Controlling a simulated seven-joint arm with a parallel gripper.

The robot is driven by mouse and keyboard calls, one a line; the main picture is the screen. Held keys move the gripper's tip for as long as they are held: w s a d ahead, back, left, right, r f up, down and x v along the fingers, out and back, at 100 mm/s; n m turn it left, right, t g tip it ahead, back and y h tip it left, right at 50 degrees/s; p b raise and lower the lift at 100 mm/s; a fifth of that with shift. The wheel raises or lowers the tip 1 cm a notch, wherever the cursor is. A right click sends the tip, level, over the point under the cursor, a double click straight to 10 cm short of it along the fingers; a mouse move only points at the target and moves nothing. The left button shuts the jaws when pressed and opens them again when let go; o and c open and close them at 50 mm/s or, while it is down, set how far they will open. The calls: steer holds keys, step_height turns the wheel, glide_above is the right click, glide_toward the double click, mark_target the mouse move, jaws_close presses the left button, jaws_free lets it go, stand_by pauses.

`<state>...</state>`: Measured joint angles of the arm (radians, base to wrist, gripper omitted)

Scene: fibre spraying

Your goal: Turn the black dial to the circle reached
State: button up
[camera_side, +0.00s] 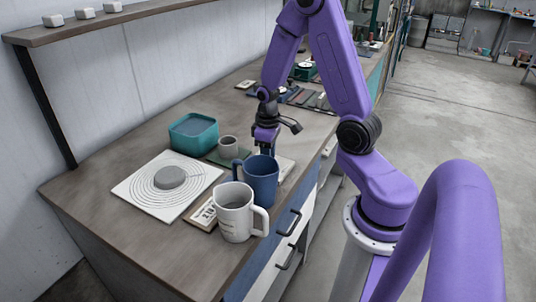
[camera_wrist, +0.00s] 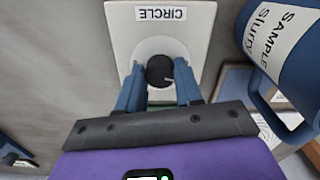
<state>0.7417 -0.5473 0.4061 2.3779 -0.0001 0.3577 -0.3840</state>
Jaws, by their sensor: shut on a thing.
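The black dial (camera_wrist: 159,69) sits in a grey ring on a pale plate (camera_wrist: 122,18) labelled "CIRCLE" in the wrist view. A light pointer mark shows near the dial's lower right edge. My gripper (camera_wrist: 160,72) has its blue fingers on either side of the dial and is shut on it. In the side view my gripper (camera_side: 266,146) points down behind the blue mug, which hides the dial and most of its plate (camera_side: 286,167). A white board (camera_side: 133,190) with concentric circles carries a grey disc (camera_side: 170,177); no circle number is readable.
The blue mug (camera_side: 262,182), marked "SAMPLE Slurry" in the wrist view (camera_wrist: 288,45), stands close to my gripper. A white mug (camera_side: 233,214), a label card (camera_side: 202,215), a small grey cup (camera_side: 228,146) and a teal bin (camera_side: 193,134) stand nearby. The front left bench is clear.

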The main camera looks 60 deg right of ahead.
steer(key=o, duration=1)
steer(key=shift+o, duration=0.2)
step_height(320, 180, up, 18)
steer(key=shift+f, duration=0.25)
steer(key=s+a+f+n, duration=0.1)
steer(key=s+a+n, duration=0.4)
steer(key=a, duration=0.4)
steer(key=s+a+f+n, duration=0.2)
steer(key=s+a, duration=0.4)
steer(key=a, duration=0.2)
steer(key=s+a+f+n, duration=0.1)
steer(key=s+a+n, duration=0.1)
steer(key=s, duration=0.6)
steer(key=shift+a+n, duration=0.2)
steer(key=shift+n, duration=0.5)
